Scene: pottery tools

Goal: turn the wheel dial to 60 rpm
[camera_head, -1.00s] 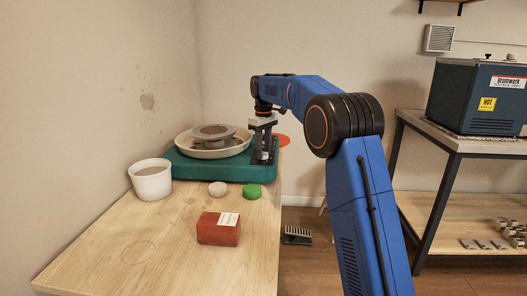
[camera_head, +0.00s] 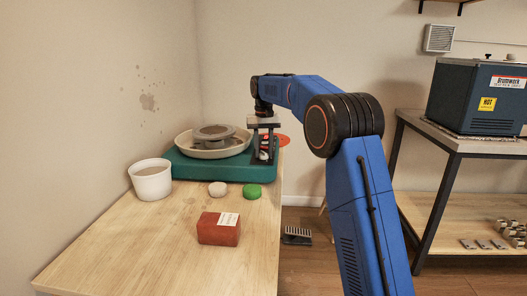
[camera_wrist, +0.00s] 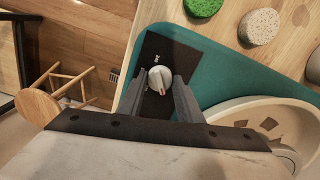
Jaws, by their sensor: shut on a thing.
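The wheel dial (camera_wrist: 160,79) is a round pale grey knob on a black panel (camera_wrist: 184,58) at the corner of the teal pottery wheel base (camera_head: 205,171). In the wrist view its pointer line appears to face the bottom of the picture. Small white print shows on the panel above and below the knob, too small to read surely. My gripper (camera_wrist: 158,88) points down with a finger on each side of the knob and is shut on it.
The wheel's cream splash pan (camera_head: 184,146) is close beside my gripper. A white bucket (camera_head: 151,182), a pale sponge (camera_head: 217,188), a green disc (camera_head: 252,191) and a red-brown block (camera_head: 218,235) are on the table. A wooden stool (camera_wrist: 40,108) stands beyond the table edge.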

